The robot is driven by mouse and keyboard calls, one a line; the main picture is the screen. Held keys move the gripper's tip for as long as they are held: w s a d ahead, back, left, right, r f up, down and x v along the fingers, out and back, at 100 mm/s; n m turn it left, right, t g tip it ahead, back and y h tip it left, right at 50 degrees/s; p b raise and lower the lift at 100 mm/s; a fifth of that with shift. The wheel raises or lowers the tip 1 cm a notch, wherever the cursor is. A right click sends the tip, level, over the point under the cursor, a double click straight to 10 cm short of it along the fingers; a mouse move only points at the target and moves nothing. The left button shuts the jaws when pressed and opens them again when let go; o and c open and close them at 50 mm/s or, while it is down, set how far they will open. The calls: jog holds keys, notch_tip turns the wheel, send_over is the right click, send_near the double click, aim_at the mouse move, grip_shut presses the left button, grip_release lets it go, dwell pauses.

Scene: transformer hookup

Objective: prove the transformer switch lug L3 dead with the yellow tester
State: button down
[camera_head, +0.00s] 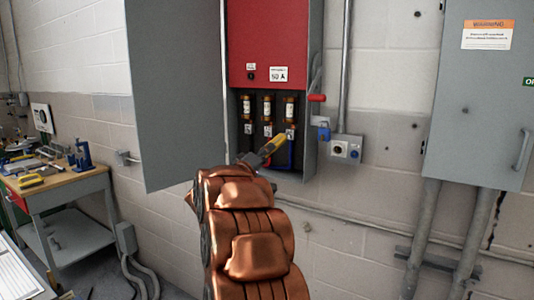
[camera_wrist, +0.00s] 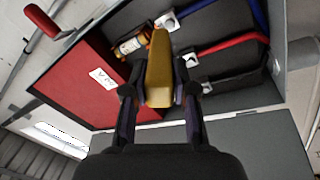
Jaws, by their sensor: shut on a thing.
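My gripper (camera_head: 256,158) is shut on the yellow tester (camera_head: 273,146) at the open switch box, in front of its lower right part. In the wrist view the tester (camera_wrist: 160,78) sits between my two fingers (camera_wrist: 160,94), its narrow end pointing into the box. In the head view that end is by the rightmost small white lug label (camera_head: 290,134), above the blue cable (camera_head: 289,156). The label's text is too small to read, so I cannot confirm L3. I cannot tell whether the tip touches the lug. Two more labels are to the left.
The red panel (camera_head: 268,42) covers the box's upper part, above three fuses (camera_head: 267,106). The grey door (camera_head: 172,90) hangs open on the left. A red handle (camera_head: 317,98) and a blue padlock (camera_head: 323,134) are on the right. A workbench (camera_head: 60,183) stands far left.

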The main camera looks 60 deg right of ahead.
jog(key=r+p+v, duration=0.1)
jog(key=p+v, duration=0.3)
jog(key=v, duration=0.2)
jog(key=shift+a+r, duration=0.15)
jog(key=shift+a, duration=0.3)
jog(key=shift+s, duration=0.2)
